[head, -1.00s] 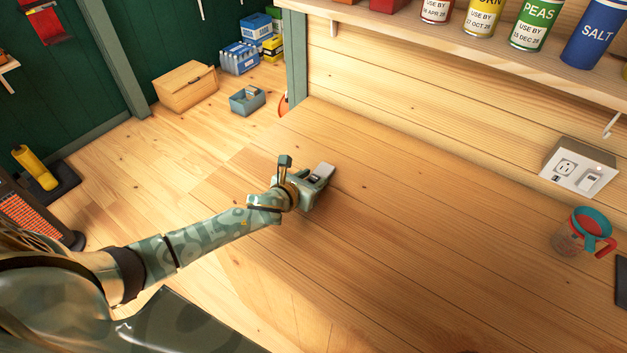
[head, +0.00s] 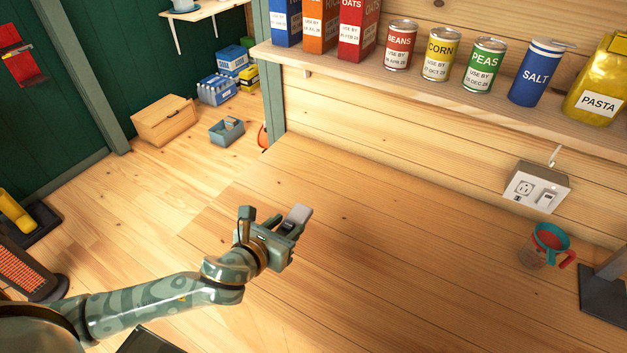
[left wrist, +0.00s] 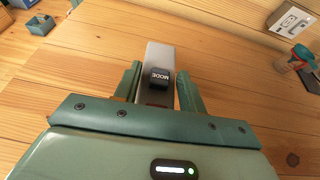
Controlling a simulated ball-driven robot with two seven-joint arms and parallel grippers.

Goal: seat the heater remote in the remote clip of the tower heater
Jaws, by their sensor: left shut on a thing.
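My left gripper (head: 285,230) is shut on the heater remote (head: 300,214), a light grey bar, above the wooden worktop. In the left wrist view the remote (left wrist: 160,54) sits between the two green fingers (left wrist: 160,80), its far end sticking out past them. A black button marked MODE shows on its face. The tower heater (head: 24,268), with an orange-red grille in a dark casing, is partly in view at the left edge of the head view, well apart from the gripper. I cannot make out its remote clip. My right gripper is not in view.
The worktop (head: 400,265) around the gripper is clear. A red and teal measuring cup (head: 538,250) and an outlet box (head: 537,187) are at the right. A shelf (head: 420,85) holds cans and boxes.

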